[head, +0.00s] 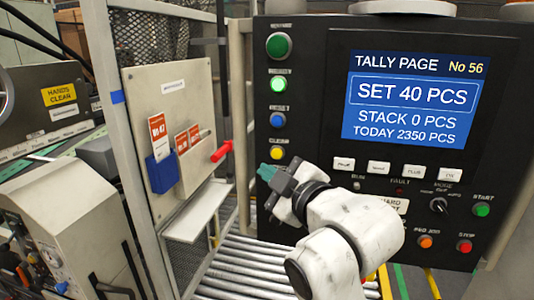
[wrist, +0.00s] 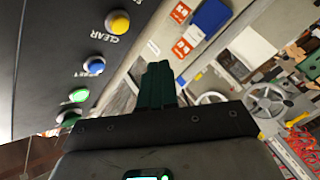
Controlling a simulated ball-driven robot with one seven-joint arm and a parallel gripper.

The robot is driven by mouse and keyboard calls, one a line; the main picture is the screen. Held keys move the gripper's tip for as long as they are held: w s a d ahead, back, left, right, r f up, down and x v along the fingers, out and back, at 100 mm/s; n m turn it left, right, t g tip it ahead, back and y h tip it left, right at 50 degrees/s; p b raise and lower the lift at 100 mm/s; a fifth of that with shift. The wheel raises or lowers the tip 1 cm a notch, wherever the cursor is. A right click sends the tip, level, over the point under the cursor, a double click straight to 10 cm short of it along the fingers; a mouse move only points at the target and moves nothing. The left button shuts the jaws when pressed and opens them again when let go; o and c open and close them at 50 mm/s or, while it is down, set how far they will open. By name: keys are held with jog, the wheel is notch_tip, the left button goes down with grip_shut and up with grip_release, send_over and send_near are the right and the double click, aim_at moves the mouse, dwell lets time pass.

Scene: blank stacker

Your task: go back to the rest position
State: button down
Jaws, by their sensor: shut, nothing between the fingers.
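My gripper (head: 268,174) is in front of the lower left edge of the control panel (head: 310,100), below the yellow CLEAR button (head: 277,153). Its teal-green fingers point to the left and look closed together with nothing between them. In the wrist view the green fingers of my gripper (wrist: 158,75) stand side by side, shut and empty. The yellow button (wrist: 118,22) shows at the upper left there, apart from the fingers. My white arm comes in from the bottom of the head view.
The panel's screen (head: 403,100) reads SET 40 PCS, STACK 0 PCS. A beige board with a blue card holder (head: 161,173) and a red lever (head: 222,151) stands left of my gripper. A roller conveyor (head: 240,265) runs below. A machine (head: 70,215) stands at far left.

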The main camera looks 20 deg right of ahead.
jog(key=s+d+f+m+g+h, duration=0.1)
jog(key=s+d+f+m+g, duration=0.25)
jog(key=f, duration=0.95)
jog(key=s+f+m+g+h, duration=0.1)
jog(key=s+f+m+g, duration=0.25)
jog(key=s+f, duration=0.6)
jog(key=s+d+f+m+g, duration=0.2)
jog(key=s+f+g, duration=0.2)
jog(key=s+f, duration=0.6)
jog(key=s+d+f+m+g, duration=0.2)
jog(key=s+f+g, duration=0.3)
jog(key=s+f, duration=0.5)
jog(key=s+m, duration=0.1)
jog(key=s, duration=0.2)
jog(key=shift+d+f+h+b, duration=0.35)
jog(key=shift+d+h, duration=0.05)
